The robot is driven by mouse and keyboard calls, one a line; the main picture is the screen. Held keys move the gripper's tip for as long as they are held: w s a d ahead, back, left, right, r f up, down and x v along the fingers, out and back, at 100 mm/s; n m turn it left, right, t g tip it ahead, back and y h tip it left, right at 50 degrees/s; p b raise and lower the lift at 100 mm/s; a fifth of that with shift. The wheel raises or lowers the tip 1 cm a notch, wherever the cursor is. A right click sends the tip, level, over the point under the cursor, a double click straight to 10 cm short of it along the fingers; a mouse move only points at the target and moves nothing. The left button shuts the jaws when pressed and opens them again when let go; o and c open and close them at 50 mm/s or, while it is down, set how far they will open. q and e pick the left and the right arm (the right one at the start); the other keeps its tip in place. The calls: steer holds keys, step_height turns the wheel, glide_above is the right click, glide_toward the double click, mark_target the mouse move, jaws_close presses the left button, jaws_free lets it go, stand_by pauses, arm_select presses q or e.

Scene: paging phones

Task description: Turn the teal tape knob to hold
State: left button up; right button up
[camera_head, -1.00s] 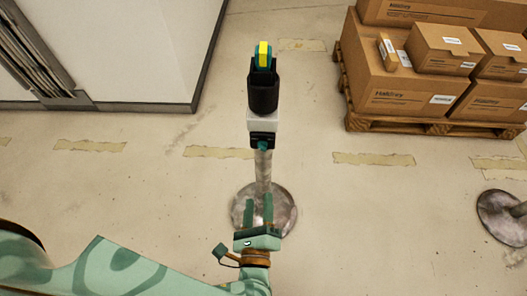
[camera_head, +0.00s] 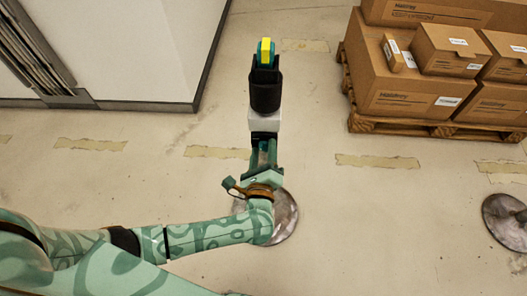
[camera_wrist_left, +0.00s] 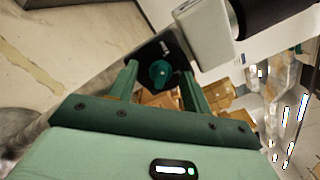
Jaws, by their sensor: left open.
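The teal knob (camera_wrist_left: 160,72) sits on a black panel (camera_wrist_left: 158,52) below a white box, seen in the left wrist view. In the head view my gripper covers the knob. My left gripper (camera_wrist_left: 161,77) is open, with its two green fingers on either side of the knob in the picture. I cannot tell whether they touch it. In the head view the left gripper (camera_head: 263,153) is at the front of the post, just below the white box (camera_head: 265,121). My right gripper is not in view.
A black holder (camera_head: 265,93) with a teal and yellow device (camera_head: 265,51) tops the post. The round metal base (camera_head: 286,218) stands on the floor. Cardboard boxes (camera_head: 408,88) on a pallet stand at back right. A second round base (camera_head: 503,221) is at far right.

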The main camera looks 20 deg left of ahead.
arm_select(q)
steer(key=c, duration=1)
